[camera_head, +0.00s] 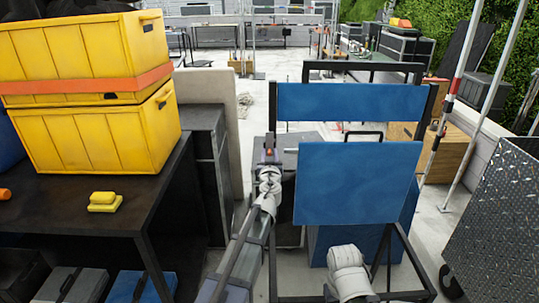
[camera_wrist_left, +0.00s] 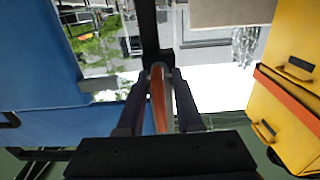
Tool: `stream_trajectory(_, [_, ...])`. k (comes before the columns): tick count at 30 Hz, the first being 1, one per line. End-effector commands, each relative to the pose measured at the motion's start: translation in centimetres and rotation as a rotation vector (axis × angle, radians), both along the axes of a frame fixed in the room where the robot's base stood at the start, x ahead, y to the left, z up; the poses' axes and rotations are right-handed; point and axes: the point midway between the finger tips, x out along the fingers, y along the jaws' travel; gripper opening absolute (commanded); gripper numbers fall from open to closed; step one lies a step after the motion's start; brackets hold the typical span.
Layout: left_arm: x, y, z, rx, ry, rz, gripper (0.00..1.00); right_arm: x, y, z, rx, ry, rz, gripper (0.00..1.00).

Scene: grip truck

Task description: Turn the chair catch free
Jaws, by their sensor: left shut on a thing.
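The folding chair has a blue backrest (camera_head: 350,103) and a blue seat panel (camera_head: 357,185) that stands tipped up, on a dark frame. Its catch, a small orange-red lever (camera_wrist_left: 158,105) with a grey edge, is at the chair's left side. My left gripper (camera_head: 269,157) reaches the left side of the chair frame, with a speck of orange-red showing at its tip. In the left wrist view, the fingers of this gripper (camera_wrist_left: 157,85) are closed on either side of the lever. Part of my right arm shows at the bottom of the head view, but its gripper does not.
Yellow crates (camera_head: 92,125) with an orange strap stand on a dark table (camera_head: 60,215) at left. A yellow block (camera_head: 104,202) lies there too. A speckled dark panel (camera_head: 505,215) and striped poles stand at right. Pale floor shows behind the chair.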

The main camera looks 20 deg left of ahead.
Motion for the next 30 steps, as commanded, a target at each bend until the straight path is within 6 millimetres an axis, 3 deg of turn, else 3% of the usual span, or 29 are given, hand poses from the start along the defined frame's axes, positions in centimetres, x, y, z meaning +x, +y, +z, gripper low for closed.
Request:
stream_trajectory(17, [-0.06,-0.04,-0.03,-0.030,-0.008,-0.001,0.00,0.00,0.00,-0.02,0.000,0.000,0.000,0.50])
stream_trajectory(18, [-0.06,-0.04,-0.03,-0.030,-0.008,-0.001,0.38,0.00,0.00,-0.02,0.000,0.000,0.000,0.50])
stream_trajectory(19, [-0.05,-0.04,-0.03,-0.029,-0.007,-0.001,0.42,0.00,0.00,-0.01,0.000,0.000,0.000,0.50])
stream_trajectory(30, [-0.42,-0.11,-0.01,-0.026,-0.007,0.000,0.42,0.00,0.00,-0.01,0.000,0.000,0.000,0.50])
